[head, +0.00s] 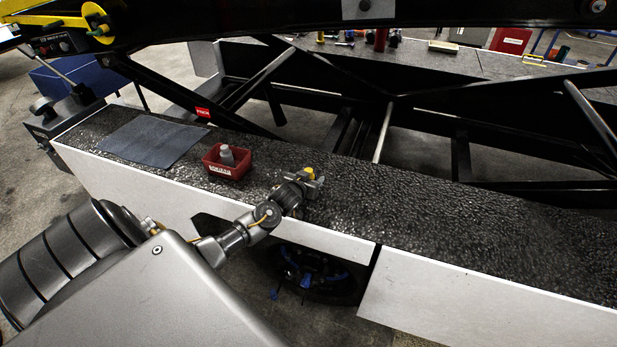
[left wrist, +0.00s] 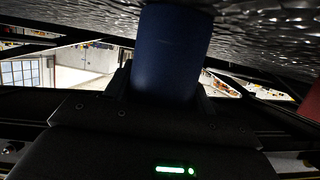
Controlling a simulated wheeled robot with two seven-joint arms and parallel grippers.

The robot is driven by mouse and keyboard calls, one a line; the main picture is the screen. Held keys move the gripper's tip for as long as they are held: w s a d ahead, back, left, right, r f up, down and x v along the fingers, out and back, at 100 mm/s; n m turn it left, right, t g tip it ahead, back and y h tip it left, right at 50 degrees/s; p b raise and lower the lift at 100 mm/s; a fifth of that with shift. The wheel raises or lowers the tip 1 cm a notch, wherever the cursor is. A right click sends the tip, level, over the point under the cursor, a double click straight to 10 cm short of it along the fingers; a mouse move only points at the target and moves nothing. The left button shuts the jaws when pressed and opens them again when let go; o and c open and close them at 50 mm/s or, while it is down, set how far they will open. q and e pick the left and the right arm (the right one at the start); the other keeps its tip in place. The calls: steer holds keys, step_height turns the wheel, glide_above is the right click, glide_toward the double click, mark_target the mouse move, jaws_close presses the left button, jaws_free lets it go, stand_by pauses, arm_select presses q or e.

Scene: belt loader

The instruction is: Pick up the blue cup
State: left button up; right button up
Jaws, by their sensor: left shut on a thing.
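The blue cup (left wrist: 170,48) fills the upper middle of the left wrist view, between the two dark fingers of my left gripper (left wrist: 165,88). The gripper is shut on it. The dark textured surface shows close beside the cup's far end; I cannot tell whether they touch. In the head view my left gripper (head: 311,183) is low over the dark textured top, right of the red bin. The cup cannot be made out there, hidden by the gripper. My right gripper is not in view.
A red bin (head: 226,163) with a grey bottle (head: 227,155) in it stands left of the gripper. A blue-grey mat (head: 152,142) lies farther left. Black loader beams (head: 420,110) run behind the textured top (head: 430,213), which is clear to the right.

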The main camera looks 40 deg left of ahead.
arm_select(q)
steer(key=shift+c, duration=0.9)
steer(key=shift+r, duration=0.9)
steer(key=s+r, duration=0.1)
steer(key=r, duration=0.1)
steer(key=s+d+r, duration=0.1)
steer(key=r, duration=0.1)
steer(key=s+r, duration=0.2)
steer(key=shift+d+r+b, duration=0.2)
steer(key=shift+b, duration=0.2)
steer(key=r+b+v, duration=0.1)
steer(key=v, duration=0.9)
steer(key=shift+d+b, duration=0.4)
